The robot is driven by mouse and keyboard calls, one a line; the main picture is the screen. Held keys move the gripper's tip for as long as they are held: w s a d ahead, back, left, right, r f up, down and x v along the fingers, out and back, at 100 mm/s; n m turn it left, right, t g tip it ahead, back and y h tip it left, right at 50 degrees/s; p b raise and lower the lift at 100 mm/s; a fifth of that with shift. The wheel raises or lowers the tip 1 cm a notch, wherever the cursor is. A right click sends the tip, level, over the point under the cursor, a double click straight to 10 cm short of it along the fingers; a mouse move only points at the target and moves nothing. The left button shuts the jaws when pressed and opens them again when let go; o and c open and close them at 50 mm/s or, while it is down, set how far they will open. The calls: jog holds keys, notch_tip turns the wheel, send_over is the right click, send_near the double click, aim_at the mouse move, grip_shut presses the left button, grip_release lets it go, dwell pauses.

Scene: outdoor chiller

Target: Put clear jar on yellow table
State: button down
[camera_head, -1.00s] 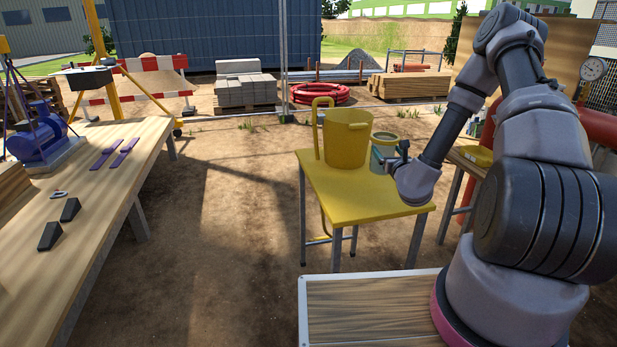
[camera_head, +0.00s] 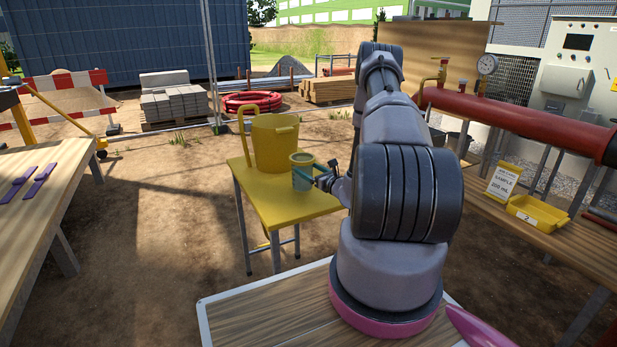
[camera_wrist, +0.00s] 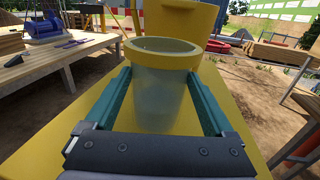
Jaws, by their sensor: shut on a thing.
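The clear jar (camera_head: 302,176) has a yellow rim and a see-through body. It is upright at the right part of the yellow table (camera_head: 285,208), beside the yellow bucket (camera_head: 275,143). My gripper (camera_head: 322,178) is shut on the jar, with its teal fingers on either side of the body. In the wrist view the jar (camera_wrist: 162,95) stands between the fingers, with the yellow table top (camera_wrist: 230,110) around and below it. I cannot tell whether the jar's base touches the table; the gripper hides it.
A wooden bench (camera_head: 45,215) with purple pieces is at the left. At the right another bench (camera_head: 580,245) holds a yellow tray (camera_head: 537,212), a sample sign (camera_head: 502,183) and a red pipe (camera_head: 510,117). The front of the yellow table is clear.

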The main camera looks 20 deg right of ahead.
jog(key=shift+f, duration=1.15)
jog(key=shift+f, duration=0.15)
grip_release()
